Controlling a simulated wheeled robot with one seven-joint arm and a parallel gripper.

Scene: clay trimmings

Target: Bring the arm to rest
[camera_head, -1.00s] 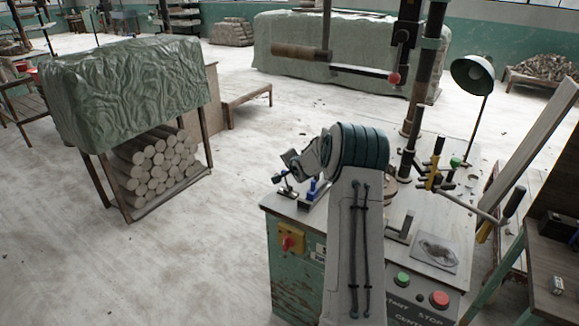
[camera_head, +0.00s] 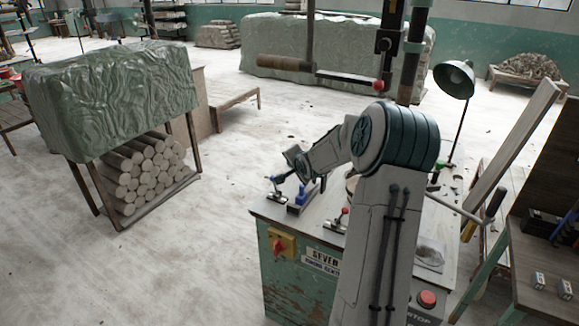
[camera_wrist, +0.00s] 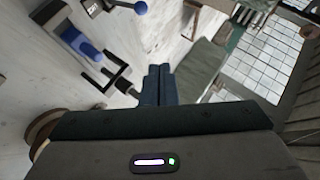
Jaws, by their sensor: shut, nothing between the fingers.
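My gripper (camera_wrist: 158,84) shows in the wrist view with its two dark fingers together and nothing between them. It points away over the pale floor, apart from any surface that I can make out. In the head view my arm rises at the front of the green machine bench (camera_head: 285,275) and bends left at the elbow. Its far end is above the bench's left rear part, near a blue clamp (camera_head: 303,195); the fingers are too small to tell there. The blue clamp also shows at upper left in the wrist view (camera_wrist: 82,43).
The bench carries a red button (camera_head: 427,298), a red-and-yellow switch (camera_head: 282,243) and a lamp (camera_head: 455,78). A tall post with a horizontal handle (camera_head: 285,62) stands behind my arm. Open floor lies between.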

